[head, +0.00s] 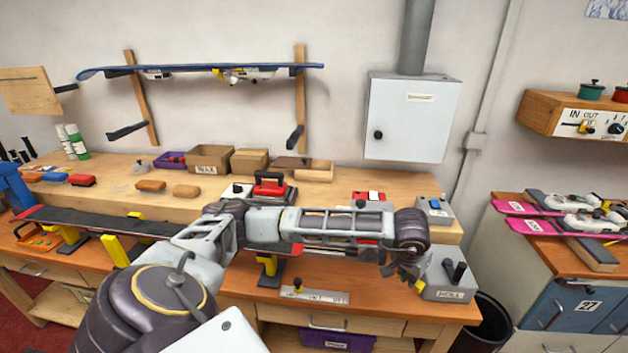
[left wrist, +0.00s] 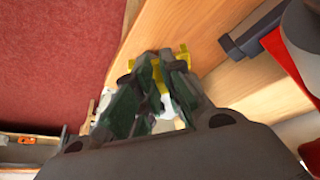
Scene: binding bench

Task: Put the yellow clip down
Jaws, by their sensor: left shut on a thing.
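My left gripper (head: 410,274) is over the front right part of the workbench, beside the grey box with dark knobs (head: 446,282). It is shut on the yellow clip (head: 419,285), a small piece of which shows at the fingertips. In the left wrist view, the yellow clip (left wrist: 158,72) shows between the two dark fingers of my left gripper (left wrist: 163,62), with the wooden bench behind it. The fingers hide part of the clip, and I cannot tell whether it touches the bench. My right gripper is not in view.
A ruler-like metal plate (head: 314,296) lies at the bench's front edge. A long dark ski (head: 100,222) rests on yellow-topped supports. A black bin (head: 487,322) stands right of the bench. The wooden bench top (head: 452,308) is bare near its front right corner.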

